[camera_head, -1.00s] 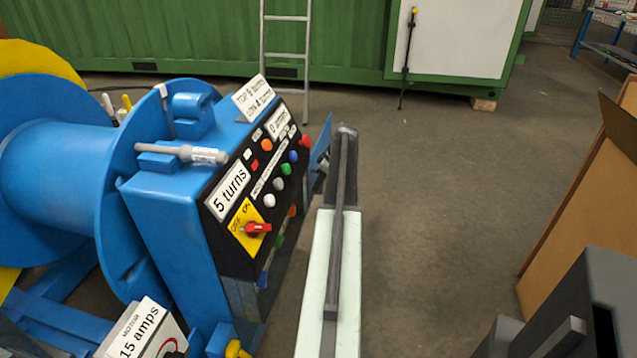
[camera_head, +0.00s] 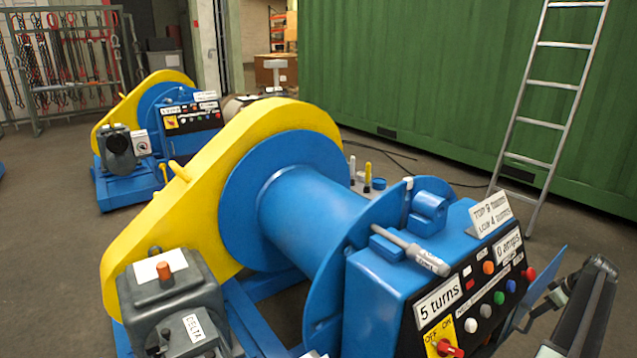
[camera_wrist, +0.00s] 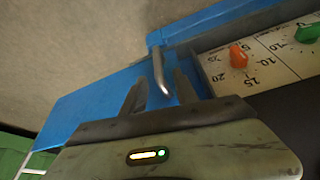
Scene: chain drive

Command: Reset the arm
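My gripper (camera_wrist: 160,92) shows in the wrist view with its two dark fingers apart. A thin bent metal rod (camera_wrist: 160,72) shows between the fingertips, in front of a blue surface (camera_wrist: 105,110); I cannot tell whether the fingers touch it. My arm (camera_head: 592,305) is at the lower right of the head view, beside the blue winch's control panel (camera_head: 475,310). The gripper's fingers cannot be made out there.
The blue drum (camera_head: 310,220) and yellow chain guard (camera_head: 170,230) fill the middle. A grey motor (camera_head: 172,298) is in front. A second winch (camera_head: 158,130) stands behind left. A ladder (camera_head: 550,85) leans at the green container (camera_head: 420,75). An orange knob (camera_wrist: 238,56) is near the gripper.

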